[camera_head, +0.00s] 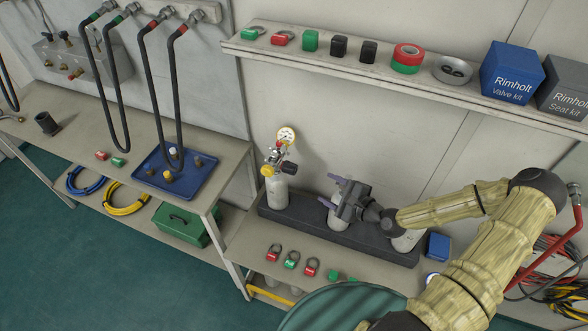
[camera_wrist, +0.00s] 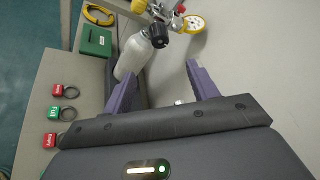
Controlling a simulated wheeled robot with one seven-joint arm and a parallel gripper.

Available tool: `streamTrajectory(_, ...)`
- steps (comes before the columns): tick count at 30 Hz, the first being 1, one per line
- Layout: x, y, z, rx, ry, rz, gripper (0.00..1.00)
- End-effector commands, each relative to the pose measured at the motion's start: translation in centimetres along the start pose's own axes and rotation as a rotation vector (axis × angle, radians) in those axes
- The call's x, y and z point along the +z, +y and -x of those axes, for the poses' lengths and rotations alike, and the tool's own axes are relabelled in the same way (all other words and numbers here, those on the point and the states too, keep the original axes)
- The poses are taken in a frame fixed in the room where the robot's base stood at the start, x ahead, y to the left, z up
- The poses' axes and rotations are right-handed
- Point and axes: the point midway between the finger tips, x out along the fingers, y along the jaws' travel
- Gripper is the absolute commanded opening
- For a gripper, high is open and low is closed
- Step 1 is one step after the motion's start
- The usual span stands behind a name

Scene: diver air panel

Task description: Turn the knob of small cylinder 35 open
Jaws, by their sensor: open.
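Three pale cylinders stand in a dark rack (camera_head: 300,212); I cannot read which is number 35. The left cylinder (camera_head: 275,192) carries a brass and red valve fitting, a dark knob (camera_head: 289,168) and a gauge (camera_head: 286,136). The wrist view shows this cylinder (camera_wrist: 133,55), its black knob (camera_wrist: 158,41) and the yellow-rimmed gauge (camera_wrist: 194,25) beyond my fingers. My gripper (camera_head: 332,191) is open beside the middle cylinder (camera_head: 338,221), hiding its top. In the wrist view its purple fingers (camera_wrist: 165,76) are apart, with a small metallic piece (camera_wrist: 179,102) low between them. The right cylinder (camera_head: 405,241) is partly hidden by my arm.
Red and green padlock-like tags (camera_head: 291,260) lie on the bench in front of the rack. A shelf (camera_head: 400,82) with tape and Rimholt boxes (camera_head: 511,72) runs above. A blue tray (camera_head: 176,182) sits on the left bench. A blue box (camera_head: 438,246) stands right of the rack.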

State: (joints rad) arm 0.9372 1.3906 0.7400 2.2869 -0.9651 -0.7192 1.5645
Motion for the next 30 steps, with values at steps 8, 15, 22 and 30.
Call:
streamTrajectory(8,0.3,-0.1,-4.3,0.004,-0.002,0.0,0.59)
streamTrajectory(15,0.3,-0.1,-8.5,0.002,-0.001,0.001,0.59)
streamTrajectory(22,0.3,-0.1,-12.3,0.003,-0.001,0.002,0.59)
streamTrajectory(30,0.1,0.0,-15.5,0.001,0.0,0.001,0.59)
